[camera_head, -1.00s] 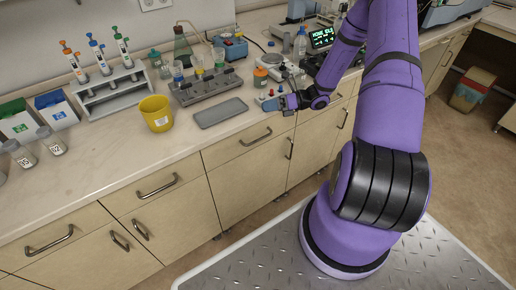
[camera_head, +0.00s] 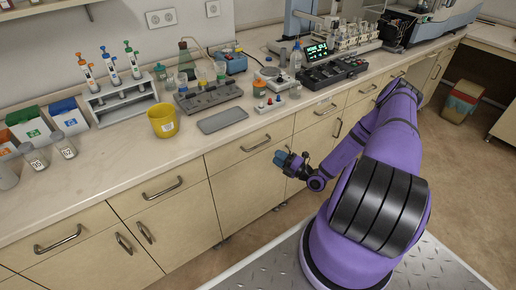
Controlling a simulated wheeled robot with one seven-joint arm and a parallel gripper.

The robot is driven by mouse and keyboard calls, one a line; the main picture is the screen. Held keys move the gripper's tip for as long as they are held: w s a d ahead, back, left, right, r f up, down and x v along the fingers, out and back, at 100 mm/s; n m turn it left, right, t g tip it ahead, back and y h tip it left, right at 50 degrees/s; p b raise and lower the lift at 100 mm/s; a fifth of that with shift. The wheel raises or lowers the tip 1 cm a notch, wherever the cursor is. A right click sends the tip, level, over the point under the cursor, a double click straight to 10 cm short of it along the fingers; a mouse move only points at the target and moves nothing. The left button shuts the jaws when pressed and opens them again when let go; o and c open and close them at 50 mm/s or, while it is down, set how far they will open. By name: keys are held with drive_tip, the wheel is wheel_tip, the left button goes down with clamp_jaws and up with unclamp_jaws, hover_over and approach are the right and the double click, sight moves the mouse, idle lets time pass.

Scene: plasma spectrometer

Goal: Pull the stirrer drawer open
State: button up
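A drawer front (camera_head: 226,153) with a dark bar handle (camera_head: 256,143) sits under the counter, below the grey tray and a small white unit with knobs (camera_head: 270,106). Another drawer handle (camera_head: 326,109) is to its right. Both drawers look shut. No label shows which is the stirrer drawer. My gripper (camera_head: 280,158) is in front of the cabinets, a little right of and below the first handle. It appears apart from the handle. Its bluish fingertips are small here, and I cannot tell whether they are open. My purple arm reaches in from the right.
Cabinet door handles (camera_head: 338,128) stick out below the drawers. Open floor lies in front of the cabinets.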

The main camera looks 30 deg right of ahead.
sight(258, 146)
drive_tip(key=x, duration=1)
drive_tip(key=shift+w, duration=0.15)
drive_tip(key=shift+c, duration=0.4)
clamp_jaws()
